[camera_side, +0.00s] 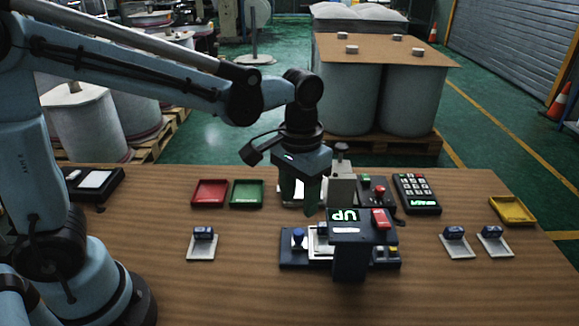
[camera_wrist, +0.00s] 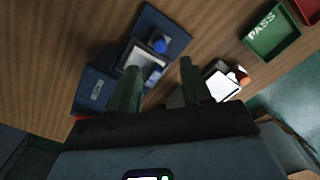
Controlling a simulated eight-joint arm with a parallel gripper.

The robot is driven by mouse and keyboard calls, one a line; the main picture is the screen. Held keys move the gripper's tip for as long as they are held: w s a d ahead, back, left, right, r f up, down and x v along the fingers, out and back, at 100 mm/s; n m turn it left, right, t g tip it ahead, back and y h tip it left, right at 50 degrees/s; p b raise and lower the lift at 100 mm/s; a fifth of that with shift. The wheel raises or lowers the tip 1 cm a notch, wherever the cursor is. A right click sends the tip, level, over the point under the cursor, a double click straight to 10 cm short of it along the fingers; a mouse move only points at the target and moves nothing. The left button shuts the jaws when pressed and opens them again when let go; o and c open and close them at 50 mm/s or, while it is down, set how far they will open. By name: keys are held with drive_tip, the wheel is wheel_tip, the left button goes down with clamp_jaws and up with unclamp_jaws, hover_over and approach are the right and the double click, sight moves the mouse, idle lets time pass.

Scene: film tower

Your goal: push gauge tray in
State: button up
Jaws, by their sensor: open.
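The gauge (camera_side: 350,258) is a dark unit with a green "UP" display and a red button; it also shows in the wrist view (camera_wrist: 95,92). Its tray (camera_side: 284,262) lies low at the left side, with a blue knob (camera_side: 298,237) and a pale plate partly hidden under the head. In the wrist view the tray (camera_wrist: 172,30) extends from the dark body, with its blue knob (camera_wrist: 158,42) beside the pale plate. My gripper (camera_wrist: 160,66) is open, fingers apart, with nothing seen between them. In the side view it (camera_side: 300,208) hangs just behind the tray.
Behind the gauge stand a pale device (camera_side: 341,188), a button box (camera_side: 378,191) and a keypad (camera_side: 417,193). Red (camera_side: 209,192), green (camera_side: 247,193) and yellow (camera_side: 512,210) bins lie around. Small stands with blue pieces sit left (camera_side: 202,246) and right (camera_side: 457,245). The front table is clear.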

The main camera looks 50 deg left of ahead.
wheel_tip(320, 180, up, 4)
drive_tip(key=shift+r, duration=0.1)
idle(0.4)
